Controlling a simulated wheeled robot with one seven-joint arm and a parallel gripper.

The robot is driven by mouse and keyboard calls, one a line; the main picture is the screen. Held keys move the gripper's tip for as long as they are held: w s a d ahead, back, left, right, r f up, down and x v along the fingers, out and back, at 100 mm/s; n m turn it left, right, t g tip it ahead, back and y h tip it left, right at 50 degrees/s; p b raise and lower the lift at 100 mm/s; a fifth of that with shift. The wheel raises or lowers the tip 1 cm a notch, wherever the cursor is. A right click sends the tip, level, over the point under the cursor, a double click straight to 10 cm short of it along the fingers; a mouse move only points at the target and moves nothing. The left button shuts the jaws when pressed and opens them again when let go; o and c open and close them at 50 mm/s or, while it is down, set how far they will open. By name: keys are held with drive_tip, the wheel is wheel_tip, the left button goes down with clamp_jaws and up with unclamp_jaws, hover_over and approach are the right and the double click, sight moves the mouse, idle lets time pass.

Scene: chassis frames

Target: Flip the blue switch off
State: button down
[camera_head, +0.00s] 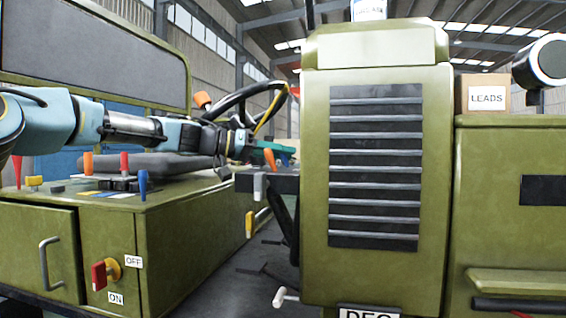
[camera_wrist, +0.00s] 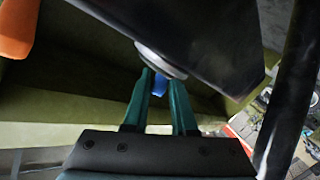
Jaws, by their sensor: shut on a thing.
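The blue switch (camera_wrist: 159,84) shows in the wrist view as a small blue piece under a pale round collar on a dark panel (camera_wrist: 190,35). My gripper (camera_wrist: 161,79) has its two teal fingers on either side of the blue piece and is shut on it. The fingertips partly hide it. Whether the switch is on or off cannot be told.
A green cabinet (camera_head: 210,240) at left carries orange, red and blue levers (camera_head: 143,184). A red switch (camera_head: 99,275) with ON and OFF labels is on its front. A tall green grille housing (camera_head: 312,200) stands right of my gripper. A steering wheel (camera_head: 242,97) is behind.

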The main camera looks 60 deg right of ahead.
idle(0.4)
drive_tip(key=c, duration=0.8)
unclamp_jaws()
drive_tip(key=shift+o, duration=0.2)
drive_tip(key=b+v, duration=0.2)
drive_tip(key=v, duration=0.9)
drive_tip(key=shift+f, duration=0.1)
